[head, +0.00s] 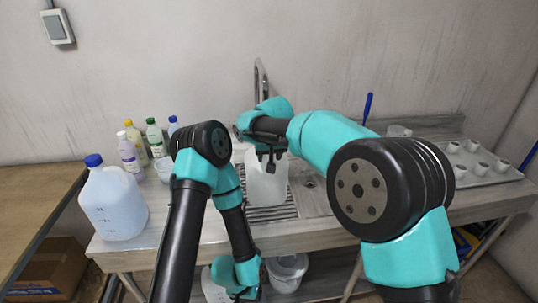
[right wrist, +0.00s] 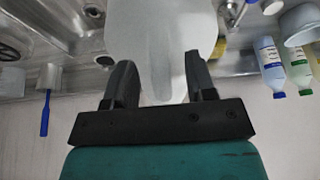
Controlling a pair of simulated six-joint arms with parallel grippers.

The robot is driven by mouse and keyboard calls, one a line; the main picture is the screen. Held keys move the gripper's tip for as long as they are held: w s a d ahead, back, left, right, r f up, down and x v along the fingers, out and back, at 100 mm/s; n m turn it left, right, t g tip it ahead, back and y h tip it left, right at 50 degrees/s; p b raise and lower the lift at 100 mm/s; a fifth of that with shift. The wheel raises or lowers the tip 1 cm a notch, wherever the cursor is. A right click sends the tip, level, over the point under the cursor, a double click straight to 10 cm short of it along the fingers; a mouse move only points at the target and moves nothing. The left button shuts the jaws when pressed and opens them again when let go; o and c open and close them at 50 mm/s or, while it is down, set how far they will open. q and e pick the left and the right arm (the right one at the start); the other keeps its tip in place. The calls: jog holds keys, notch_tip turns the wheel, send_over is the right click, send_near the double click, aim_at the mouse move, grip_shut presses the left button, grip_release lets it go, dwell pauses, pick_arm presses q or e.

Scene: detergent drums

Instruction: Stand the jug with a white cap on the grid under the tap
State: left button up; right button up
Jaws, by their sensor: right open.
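A whitish translucent jug (head: 264,188) stands upright on the striped grid (head: 285,212) below the tap (head: 261,80); its cap is hidden behind my right gripper. My right gripper (head: 268,160) is at the jug's upper part in the head view. In the right wrist view its two fingers (right wrist: 160,84) are apart, on either side of the jug's handle (right wrist: 158,62), with gaps showing. My left gripper (head: 240,290) hangs low before the counter's front edge, and its jaws cannot be made out.
A jug with a blue cap (head: 117,208) stands at the counter's left end. Several small bottles (head: 130,155) stand behind it. A tray with several cups (head: 478,165) is at the right. A white bucket (head: 287,270) stands below the counter.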

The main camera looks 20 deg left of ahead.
jog(key=v, duration=1.7)
jog(key=shift+s+r, duration=0.1)
jog(key=shift+r, duration=0.05)
